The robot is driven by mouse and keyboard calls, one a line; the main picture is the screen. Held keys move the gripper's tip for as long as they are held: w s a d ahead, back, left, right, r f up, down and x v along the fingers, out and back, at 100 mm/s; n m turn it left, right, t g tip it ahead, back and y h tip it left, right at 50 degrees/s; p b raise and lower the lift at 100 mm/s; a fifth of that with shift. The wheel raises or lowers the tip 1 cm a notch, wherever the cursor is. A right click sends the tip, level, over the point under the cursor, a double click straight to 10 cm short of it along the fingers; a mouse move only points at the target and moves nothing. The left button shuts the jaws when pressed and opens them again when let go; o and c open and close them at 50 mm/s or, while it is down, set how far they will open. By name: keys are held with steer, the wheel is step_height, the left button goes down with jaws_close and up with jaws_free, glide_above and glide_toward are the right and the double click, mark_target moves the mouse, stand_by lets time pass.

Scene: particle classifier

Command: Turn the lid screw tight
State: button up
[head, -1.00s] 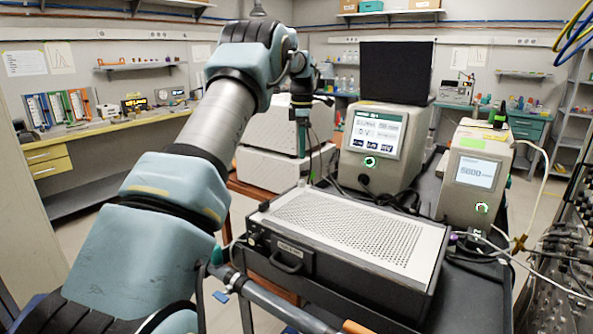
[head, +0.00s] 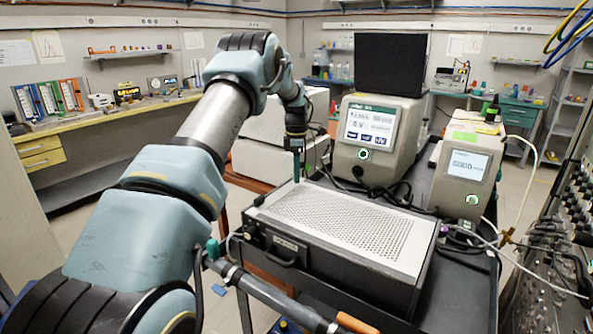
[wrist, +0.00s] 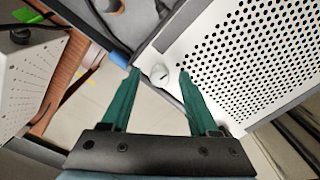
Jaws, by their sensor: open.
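The lid screw (wrist: 161,74) is a small pale round knob at a corner of the white perforated lid (wrist: 178,52) in the wrist view. My gripper (wrist: 158,76) is open, with its two green fingers apart and the screw showing between their tips. I cannot tell how far above the screw the tips are. In the head view my gripper (head: 297,172) points down at the far left corner of the lid (head: 405,235). The screw is not clearly visible there. The lid lies flat on a black case.
The black case (head: 330,289) stands on a dark cart top (head: 462,285). A grey instrument with a screen (head: 369,134) stands behind it, and a smaller display unit (head: 468,168) stands to the right.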

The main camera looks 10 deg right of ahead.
steer(key=shift+c, duration=0.3)
jaws_close()
